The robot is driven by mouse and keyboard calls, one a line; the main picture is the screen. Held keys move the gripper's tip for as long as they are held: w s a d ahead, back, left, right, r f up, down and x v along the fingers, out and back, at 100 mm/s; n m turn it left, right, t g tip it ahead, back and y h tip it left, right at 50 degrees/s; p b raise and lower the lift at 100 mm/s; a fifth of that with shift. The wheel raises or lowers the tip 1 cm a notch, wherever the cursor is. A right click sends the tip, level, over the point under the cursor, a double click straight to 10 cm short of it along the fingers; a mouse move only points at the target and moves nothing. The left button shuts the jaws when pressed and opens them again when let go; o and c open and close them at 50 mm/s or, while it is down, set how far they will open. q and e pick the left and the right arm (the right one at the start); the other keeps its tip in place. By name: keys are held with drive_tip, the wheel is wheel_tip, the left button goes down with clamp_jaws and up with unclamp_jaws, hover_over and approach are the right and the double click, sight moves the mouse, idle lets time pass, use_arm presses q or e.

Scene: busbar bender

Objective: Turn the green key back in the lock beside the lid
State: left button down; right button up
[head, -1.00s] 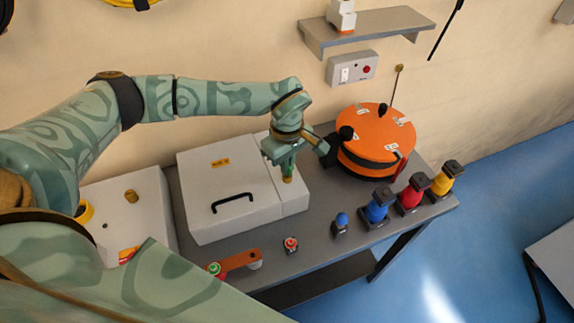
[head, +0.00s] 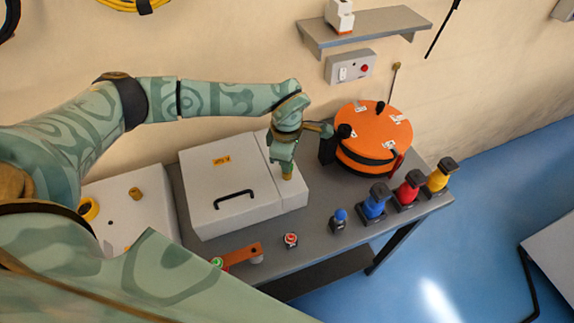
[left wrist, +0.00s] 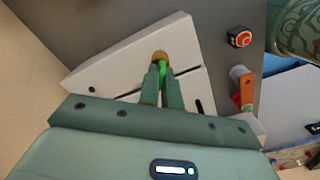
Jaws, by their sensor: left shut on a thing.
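The white box with the lid (head: 215,185) stands on the grey bench and its lid is down, with a black handle (head: 234,197) on top. The lock (head: 288,173) is a brass piece on the narrow strip to the right of the lid; it also shows in the left wrist view (left wrist: 160,56). My left gripper (head: 286,165) points down over the lock. In the left wrist view its fingers (left wrist: 162,80) are shut on the green key (left wrist: 162,70), of which a small bright part shows between the fingertips. My right gripper is not in view.
An orange round drum (head: 375,130) stands behind and right of the lock. A red button (head: 290,240), a blue-topped knob (head: 340,218) and blue, red and yellow posts (head: 375,203) line the bench front. An orange lever (head: 242,254) lies near the front edge.

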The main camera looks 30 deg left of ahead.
use_arm(q)
drive_tip(key=n+p, duration=0.1)
drive_tip(key=n, duration=0.2)
drive_tip(key=shift+r, duration=0.2)
drive_tip(key=shift+f+n+p, duration=0.1)
drive_tip(key=shift+n+p, duration=0.3)
drive_tip(key=shift+n, duration=0.5)
drive_tip(key=shift+f, duration=0.1)
drive_tip(key=shift+n, duration=0.3)
drive_tip(key=shift+n, duration=0.5)
drive_tip(key=n+p, duration=0.1)
drive_tip(key=n, duration=0.1)
drive_tip(key=shift+n, duration=0.3)
drive_tip(key=c, duration=1.5)
unclamp_jaws()
